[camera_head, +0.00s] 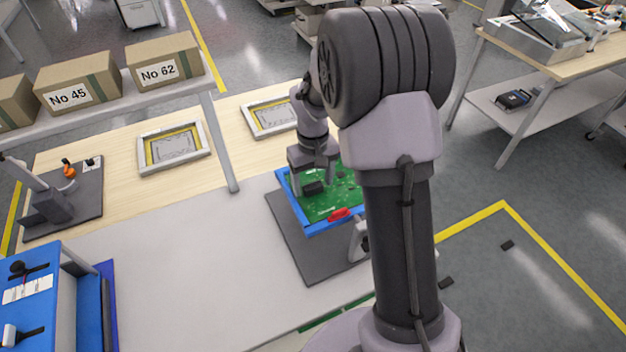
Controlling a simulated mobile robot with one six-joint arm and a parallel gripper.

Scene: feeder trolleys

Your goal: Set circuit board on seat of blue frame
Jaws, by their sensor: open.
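The green circuit board (322,205) lies inside the blue frame (290,204), which rests on a dark grey mat. The board appears flat within the frame; whether it touches the seat all round cannot be told, as my arm covers the right side. My gripper (314,183) points down over the board's left part, its fingers apart. A dark block (313,188) shows between the fingers on the board. A red part (339,214) sits at the frame's front edge.
Two pale frames with yellow borders (172,147) (268,117) lie behind on the wooden top. A shelf with labelled boxes (78,81) and its post (220,145) stand at the left. A blue unit (30,305) is at front left. The grey worktop (190,265) between is clear.

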